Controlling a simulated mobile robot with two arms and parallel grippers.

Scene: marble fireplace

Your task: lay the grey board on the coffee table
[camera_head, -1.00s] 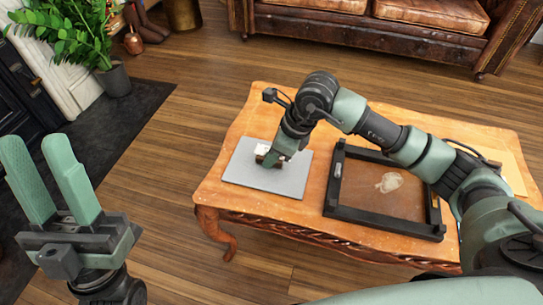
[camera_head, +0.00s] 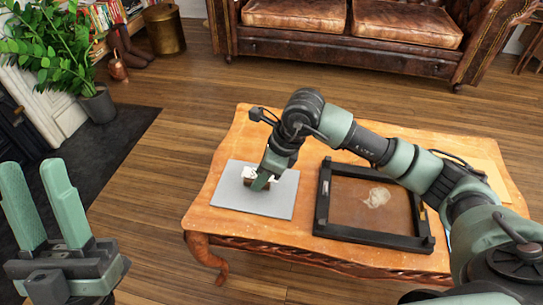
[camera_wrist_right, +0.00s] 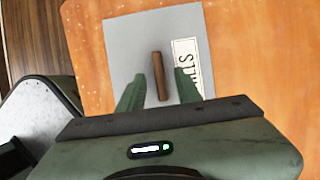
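The grey board (camera_head: 234,196) lies flat on the left end of the wooden coffee table (camera_head: 230,228). In the right wrist view the board (camera_wrist_right: 125,45) carries a brown bar handle (camera_wrist_right: 157,65) and a white label (camera_wrist_right: 190,62) ending in "LLS", partly hidden by a finger. My right gripper (camera_head: 261,183) is low over the board. In the right wrist view its fingers (camera_wrist_right: 161,82) stand on either side of the handle with gaps, so it is open. My left gripper (camera_head: 34,170) is open and empty, left of the table, fingers pointing up.
A black-framed tray (camera_head: 322,195) lies on the table right of the board, below my right arm. A leather sofa (camera_head: 340,50) stands behind the table. A potted plant (camera_head: 45,45) is at the far left.

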